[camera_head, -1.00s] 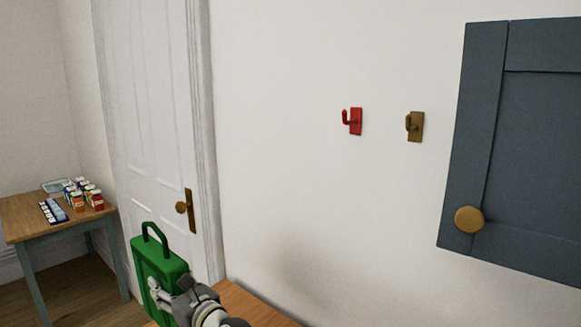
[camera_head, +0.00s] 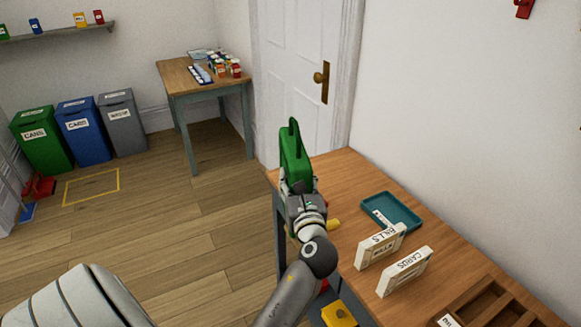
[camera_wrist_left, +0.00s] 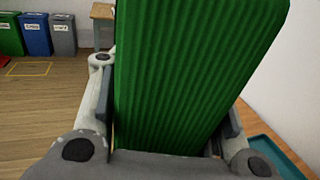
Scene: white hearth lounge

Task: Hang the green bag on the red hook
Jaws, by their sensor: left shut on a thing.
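The green bag (camera_head: 294,155) is upright, seen nearly edge-on in the head view, with its handle on top. My left gripper (camera_head: 301,188) is shut on it and holds it near the far left end of the wooden table. In the left wrist view the ribbed green bag (camera_wrist_left: 190,70) fills the space between the fingers. The red hook (camera_head: 523,8) is on the white wall at the top right, cut by the picture's edge. It is well above and to the right of the bag. My right gripper is not in view.
The wooden table (camera_head: 345,180) carries a teal tray (camera_head: 405,222), two white boxes (camera_head: 382,247) and a wooden organiser (camera_head: 485,305). A white door (camera_head: 300,60) stands behind the bag. Bins (camera_head: 82,130) and a small side table (camera_head: 175,75) stand at the far left. The floor between is mostly clear.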

